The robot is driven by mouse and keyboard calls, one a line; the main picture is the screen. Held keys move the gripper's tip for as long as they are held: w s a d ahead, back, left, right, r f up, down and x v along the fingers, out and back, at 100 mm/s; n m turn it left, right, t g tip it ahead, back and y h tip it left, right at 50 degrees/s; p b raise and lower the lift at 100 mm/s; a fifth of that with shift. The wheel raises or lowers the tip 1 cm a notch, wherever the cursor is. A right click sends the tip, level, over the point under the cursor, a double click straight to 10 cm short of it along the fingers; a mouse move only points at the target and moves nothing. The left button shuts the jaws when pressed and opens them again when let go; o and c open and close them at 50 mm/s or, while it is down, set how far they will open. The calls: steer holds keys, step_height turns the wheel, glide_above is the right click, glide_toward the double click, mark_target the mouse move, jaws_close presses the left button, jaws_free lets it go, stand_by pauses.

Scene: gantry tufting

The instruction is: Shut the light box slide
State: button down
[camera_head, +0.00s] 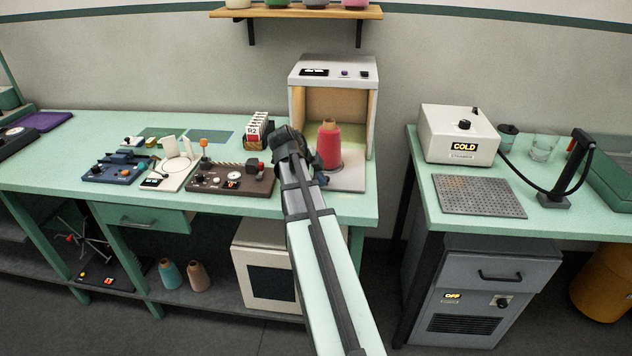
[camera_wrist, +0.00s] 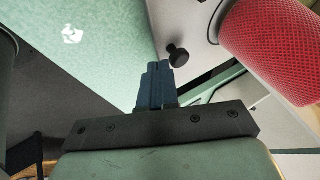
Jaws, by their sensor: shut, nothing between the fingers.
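The light box (camera_head: 300,72) is a grey cabinet with an open, lit front on the green bench. Its pale slide (camera_head: 350,182) sticks out at the front, and a red thread cone (camera_head: 328,150) stands on it. In the wrist view the slide (camera_wrist: 188,22) shows its edge with a dark round knob (camera_wrist: 178,56), and the red cone (camera_wrist: 275,45) is at upper right. My gripper (camera_wrist: 157,70) is shut and empty, its blue fingertips close to the knob; I cannot tell whether they touch. In the head view my wrist hides the slide's left front.
A brown control panel (camera_head: 232,179) and a card holder (camera_head: 258,130) sit left of the box. A shelf (camera_head: 300,12) hangs above.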

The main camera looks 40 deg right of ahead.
steer(key=shift+w+d, duration=0.25)
stand_by(0.3)
steer(key=w+d, duration=1.1)
steer(key=shift+w+d, duration=0.3)
steer(key=shift+d, duration=0.05)
